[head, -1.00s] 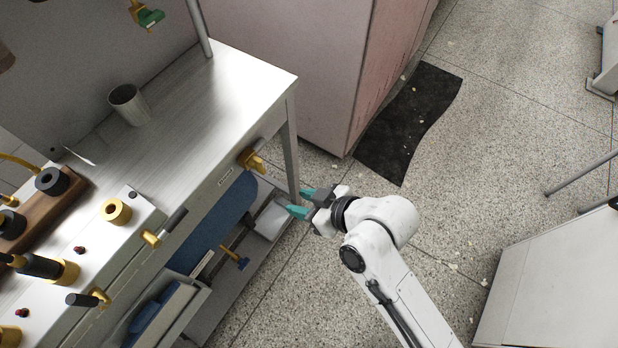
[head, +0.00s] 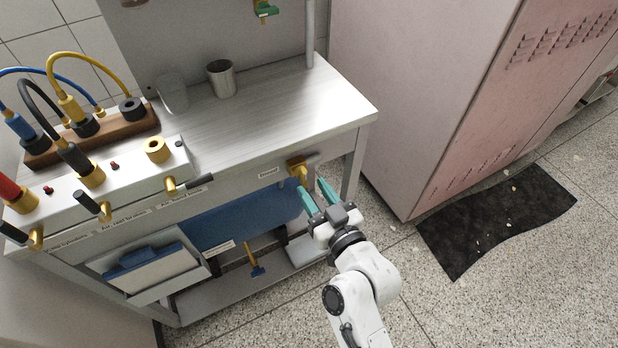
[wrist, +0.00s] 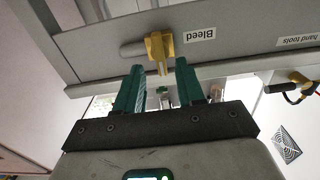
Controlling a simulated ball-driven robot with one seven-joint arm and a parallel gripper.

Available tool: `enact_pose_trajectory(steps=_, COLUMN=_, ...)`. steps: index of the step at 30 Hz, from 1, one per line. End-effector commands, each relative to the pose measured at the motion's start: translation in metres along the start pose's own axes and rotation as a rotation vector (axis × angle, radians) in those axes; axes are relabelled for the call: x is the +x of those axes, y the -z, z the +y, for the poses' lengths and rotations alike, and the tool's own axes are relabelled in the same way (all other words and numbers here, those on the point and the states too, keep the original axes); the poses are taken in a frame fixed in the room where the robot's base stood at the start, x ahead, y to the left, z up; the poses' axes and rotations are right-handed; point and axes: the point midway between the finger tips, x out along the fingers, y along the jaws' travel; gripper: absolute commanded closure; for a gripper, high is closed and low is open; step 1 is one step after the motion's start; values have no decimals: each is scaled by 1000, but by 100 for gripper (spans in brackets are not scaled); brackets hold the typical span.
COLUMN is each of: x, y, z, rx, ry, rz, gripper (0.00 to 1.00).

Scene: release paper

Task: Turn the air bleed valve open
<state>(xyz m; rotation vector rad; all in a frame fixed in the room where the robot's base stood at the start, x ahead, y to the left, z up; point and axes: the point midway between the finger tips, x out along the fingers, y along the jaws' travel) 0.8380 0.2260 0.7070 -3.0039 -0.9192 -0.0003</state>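The air bleed valve (head: 297,168) is a yellow fitting with a grey handle on the front edge of the bench, near its right end. In the wrist view the valve (wrist: 157,46) sits beside a label (wrist: 199,34) reading "Bleed", and its grey handle (wrist: 133,50) lies sideways to the left. My gripper (head: 314,190) has teal fingers that are spread apart, with nothing between them. In the head view it is just below and right of the valve. In the wrist view the fingertips (wrist: 159,68) point at the valve from below, apart from it.
The metal bench (head: 262,95) carries cups, a wooden block with hoses and a row of other yellow valves (head: 172,187) at left. A pink cabinet (head: 440,100) is at right, with a black mat (head: 490,225) on the open floor.

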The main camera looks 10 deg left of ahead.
Motion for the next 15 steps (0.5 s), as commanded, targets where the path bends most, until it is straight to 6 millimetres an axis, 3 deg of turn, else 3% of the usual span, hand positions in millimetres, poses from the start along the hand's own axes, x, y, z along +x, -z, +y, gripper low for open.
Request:
enact_pose_trajectory(steps=6, x=28, y=1, z=0, rx=-1, ry=1, rz=0, gripper=62)
enact_pose_trajectory(steps=15, x=36, y=0, z=0, rx=0, ry=1, rz=0, gripper=62)
